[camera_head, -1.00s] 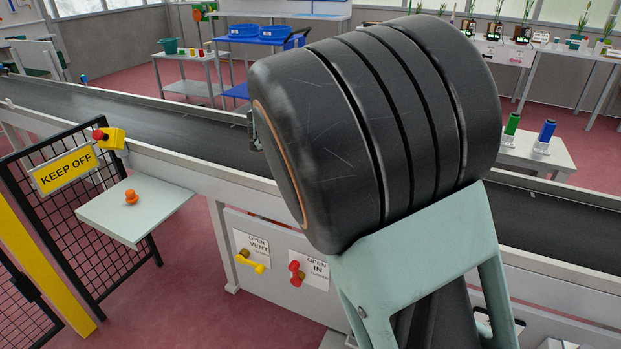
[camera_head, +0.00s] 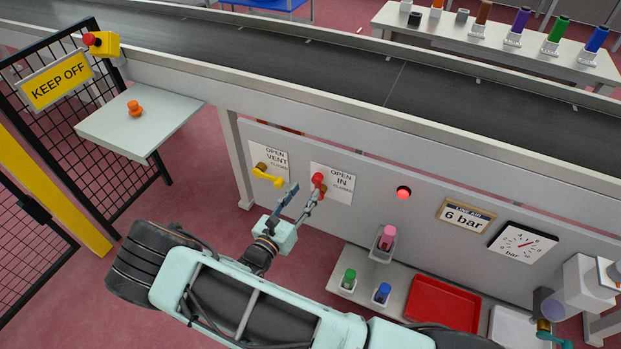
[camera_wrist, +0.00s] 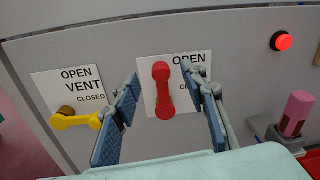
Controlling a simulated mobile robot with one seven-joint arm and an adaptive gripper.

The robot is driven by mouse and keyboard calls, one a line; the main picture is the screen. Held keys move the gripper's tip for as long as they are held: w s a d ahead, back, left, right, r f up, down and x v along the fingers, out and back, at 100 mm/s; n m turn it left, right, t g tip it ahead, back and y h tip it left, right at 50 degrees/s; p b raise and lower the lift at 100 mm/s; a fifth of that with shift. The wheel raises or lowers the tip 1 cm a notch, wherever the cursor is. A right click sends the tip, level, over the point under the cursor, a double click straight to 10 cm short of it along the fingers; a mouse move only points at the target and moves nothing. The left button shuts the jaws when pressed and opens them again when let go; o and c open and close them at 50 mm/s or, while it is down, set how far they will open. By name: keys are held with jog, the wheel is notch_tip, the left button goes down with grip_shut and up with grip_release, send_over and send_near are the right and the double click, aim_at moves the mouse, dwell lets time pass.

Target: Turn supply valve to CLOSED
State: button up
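My gripper (camera_head: 306,197) is open in front of the panel. In the wrist view its blue-padded fingers (camera_wrist: 162,74) are spread to the left and right of the red handle, with gaps showing. The fingers hide part of the plate's lettering.
The yellow vent handle (camera_head: 268,176) is close on the left, on its own OPEN VENT CLOSED plate (camera_wrist: 85,83). A lit red lamp (camera_head: 404,193), a 6 bar sign (camera_head: 465,214) and a round gauge (camera_head: 522,243) are to the right. A shelf with a red tray (camera_head: 441,304) stands below.

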aim_at(315, 184)
jog(key=shift+n+t+y, duration=0.3)
jog(key=shift+n+t, duration=0.1)
jog(key=shift+n, duration=0.4)
jog(key=w+d+f+b, duration=0.1)
jog(key=w, duration=0.2)
jog(key=w+d+b, duration=0.1)
jog(key=w, duration=0.2)
jog(key=w+d+f, duration=0.1)
jog(key=w, duration=0.2)
jog(key=shift+w+d+f+b, duration=0.1)
jog(key=shift+d+f+b, duration=0.2)
jog(key=shift+d+b, duration=0.1)
jog(key=shift+c, duration=0.7)
grip_shut()
